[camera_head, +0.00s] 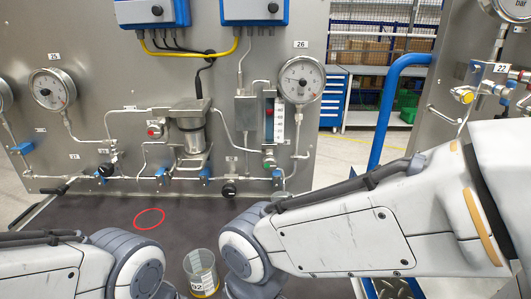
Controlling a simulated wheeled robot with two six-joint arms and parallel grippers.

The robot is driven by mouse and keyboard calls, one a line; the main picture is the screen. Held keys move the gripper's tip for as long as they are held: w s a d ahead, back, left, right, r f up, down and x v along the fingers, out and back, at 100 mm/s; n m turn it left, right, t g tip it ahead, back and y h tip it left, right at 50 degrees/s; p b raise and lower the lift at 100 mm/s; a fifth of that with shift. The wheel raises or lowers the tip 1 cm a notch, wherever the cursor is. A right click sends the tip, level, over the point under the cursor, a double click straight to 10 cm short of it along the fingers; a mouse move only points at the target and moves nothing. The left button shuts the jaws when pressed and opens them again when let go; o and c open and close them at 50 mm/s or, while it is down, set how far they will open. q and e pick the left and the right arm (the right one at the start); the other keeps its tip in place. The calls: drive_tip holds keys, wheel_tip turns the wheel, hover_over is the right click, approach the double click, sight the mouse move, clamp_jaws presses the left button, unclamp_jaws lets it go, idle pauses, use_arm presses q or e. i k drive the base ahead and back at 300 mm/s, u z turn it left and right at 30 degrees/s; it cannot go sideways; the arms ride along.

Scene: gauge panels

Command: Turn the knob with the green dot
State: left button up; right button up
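A gauge panel (225,80) stands upright at the back of the dark table. A small knob that looks green (269,161) sits below the flow meter (269,120), near the gauge labelled 26 (301,79). Another knob, with a red face (155,131), sits left of the silver canister. My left arm comes in at the bottom left and my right arm from the right. Their wrists are low in front, apart from the panel. Both grippers are beyond the bottom edge or hidden behind the wrists, so their fingers do not show.
A clear cup (201,273) with a label stands between my wrists. A red ring (149,218) is marked on the dark table (95,212). Black knobs (229,190) stick out low on the panel. A blue rail (384,110) rises at right, beside a second panel (450,80).

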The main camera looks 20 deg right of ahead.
sight(270, 164)
drive_tip(key=z, duration=0.4)
drive_tip(key=k, duration=0.45)
drive_tip(key=z, duration=0.15)
drive_tip(key=i, duration=0.45)
drive_tip(key=z, duration=0.75)
drive_tip(key=k, duration=0.35)
drive_tip(key=u, duration=1.3)
